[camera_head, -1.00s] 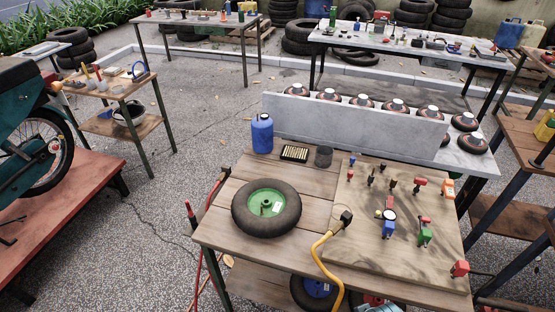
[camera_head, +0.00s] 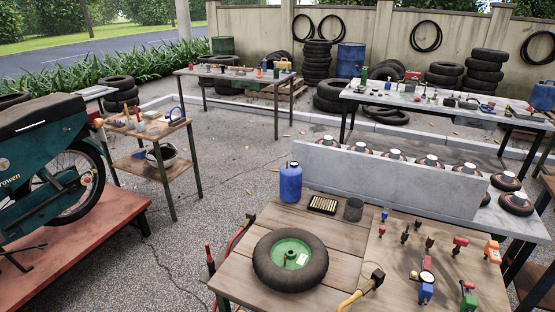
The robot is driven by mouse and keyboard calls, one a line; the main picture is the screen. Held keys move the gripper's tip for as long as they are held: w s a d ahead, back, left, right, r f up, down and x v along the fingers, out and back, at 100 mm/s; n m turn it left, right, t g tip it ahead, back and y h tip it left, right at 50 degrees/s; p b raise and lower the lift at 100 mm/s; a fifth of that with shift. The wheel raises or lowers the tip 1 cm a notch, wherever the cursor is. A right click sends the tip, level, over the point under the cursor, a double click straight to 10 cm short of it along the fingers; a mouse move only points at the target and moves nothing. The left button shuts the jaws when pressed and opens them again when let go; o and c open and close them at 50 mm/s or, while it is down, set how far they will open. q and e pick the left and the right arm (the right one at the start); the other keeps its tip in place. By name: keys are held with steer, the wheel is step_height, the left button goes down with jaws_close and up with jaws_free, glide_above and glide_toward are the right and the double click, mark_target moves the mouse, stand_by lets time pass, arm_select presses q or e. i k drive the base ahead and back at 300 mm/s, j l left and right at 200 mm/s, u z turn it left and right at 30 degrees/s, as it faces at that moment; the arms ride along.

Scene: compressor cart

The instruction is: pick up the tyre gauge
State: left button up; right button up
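What looks like the tyre gauge (camera_head: 427,264) lies on the tool board at the front right of the near wooden table. It has a small round white dial with a dark rim and a red part above it. A blue piece (camera_head: 426,291) sits just below the dial, and I cannot tell whether the two are joined. Neither of my grippers is in view.
The near table (camera_head: 232,276) also holds a wheel with a green hub (camera_head: 290,262), a blue canister (camera_head: 291,182), a dark cup (camera_head: 353,209), a yellow hose (camera_head: 352,298) and several small fittings. A grey partition (camera_head: 385,181) stands behind. Open paving lies left.

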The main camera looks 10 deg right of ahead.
mark_target(491, 248)
steer(key=z, duration=1.75)
